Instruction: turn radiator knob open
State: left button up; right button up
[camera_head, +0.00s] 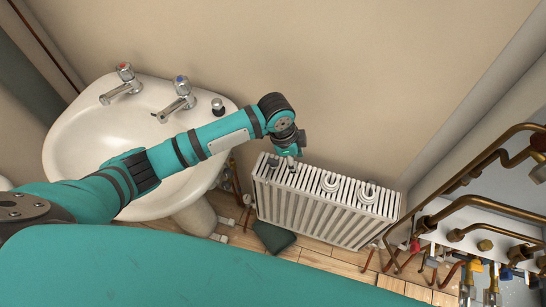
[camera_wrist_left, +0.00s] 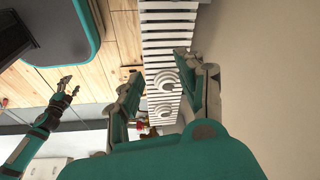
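The white ribbed radiator (camera_head: 325,213) stands low against the wall, right of the sink. A small white valve or knob (camera_head: 248,200) shows beside its left end; I cannot tell whether it is the task's knob. My left gripper (camera_head: 292,150) hangs over the radiator's top left corner, pointing down. In the left wrist view the left gripper (camera_wrist_left: 160,66) is open, its two fingers apart with radiator (camera_wrist_left: 168,28) behind the gap and nothing held. My right gripper (camera_wrist_left: 66,86) shows small in the left wrist view, its fingers apart, away from the radiator.
A white sink (camera_head: 85,150) with two taps lies under my left arm. Copper pipes (camera_head: 470,205) with coloured valves run along the right. The wall above the radiator is clear.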

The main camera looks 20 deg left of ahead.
aim_at(273, 160)
pick_arm(q)
jog(key=w+a+r+m+g+y, duration=0.1)
jog(key=w+a+r+m+y, duration=0.2)
jog(key=a+r, duration=0.5)
jog(key=f, duration=1.1)
jog(key=d+f, duration=0.1)
jog(key=f, duration=0.4)
jog(key=shift+w+f, duration=0.1)
jog(key=shift+f, duration=0.25)
grip_shut()
